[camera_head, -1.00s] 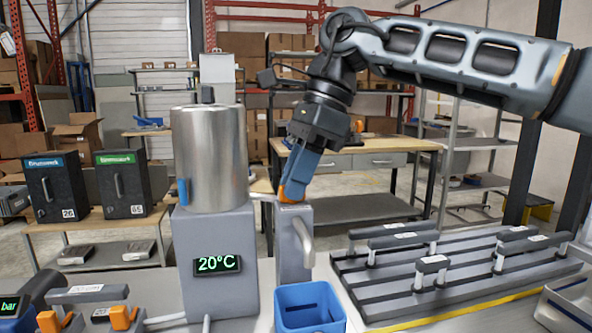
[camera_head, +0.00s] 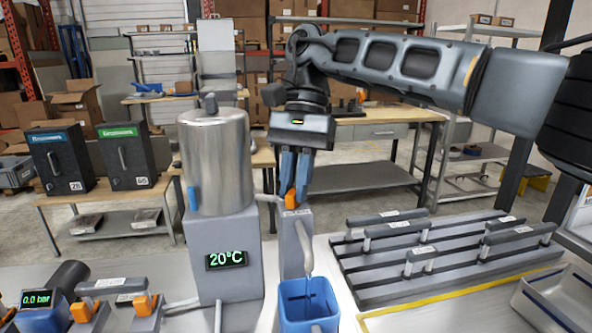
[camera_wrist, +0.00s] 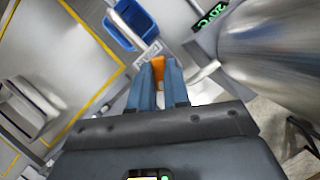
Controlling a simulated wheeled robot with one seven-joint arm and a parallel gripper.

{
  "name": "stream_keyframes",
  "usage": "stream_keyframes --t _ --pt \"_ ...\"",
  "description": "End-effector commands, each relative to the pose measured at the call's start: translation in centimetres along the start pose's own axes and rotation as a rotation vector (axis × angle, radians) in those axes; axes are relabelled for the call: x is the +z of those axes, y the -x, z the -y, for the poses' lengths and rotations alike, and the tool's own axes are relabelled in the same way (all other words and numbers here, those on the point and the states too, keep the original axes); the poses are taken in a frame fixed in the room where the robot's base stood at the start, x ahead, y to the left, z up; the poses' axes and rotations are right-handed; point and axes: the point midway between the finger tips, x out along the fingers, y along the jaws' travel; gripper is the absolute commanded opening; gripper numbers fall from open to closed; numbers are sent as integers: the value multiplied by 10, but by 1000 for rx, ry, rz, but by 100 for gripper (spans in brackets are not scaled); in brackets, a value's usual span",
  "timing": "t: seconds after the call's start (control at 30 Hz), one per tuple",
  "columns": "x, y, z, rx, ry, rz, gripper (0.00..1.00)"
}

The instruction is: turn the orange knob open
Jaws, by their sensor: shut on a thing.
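The orange knob (camera_head: 290,199) sits on top of a grey dispenser post (camera_head: 292,255) beside the steel tank. My gripper (camera_head: 293,190) points straight down with its blue fingers shut on the knob. In the wrist view the knob (camera_wrist: 158,68) shows as an orange patch between my fingertips (camera_wrist: 159,78); the fingers hide part of it. A grey curved spout (camera_head: 304,246) comes off the post above a blue container (camera_head: 291,322).
The steel tank (camera_head: 214,165) stands close left on a grey base reading 20°C. Other orange knobs (camera_head: 144,305) sit at the lower left beside a 0.0 bar gauge (camera_head: 36,300). A slatted rack with handles (camera_head: 440,262) lies to the right.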

Motion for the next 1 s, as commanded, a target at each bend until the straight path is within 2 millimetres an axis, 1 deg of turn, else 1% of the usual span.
stream_keyframes --t 0.03,0.3,0.5,0.73,1.0 --pt "1 3 1 17 37 -2 0" --pt "1 2 2 111 262 -3 0" --pt "1 2 3 164 394 -3 0" --pt "1 2 3 204 494 -3 0" --pt "0 1 4 223 540 -5 0"
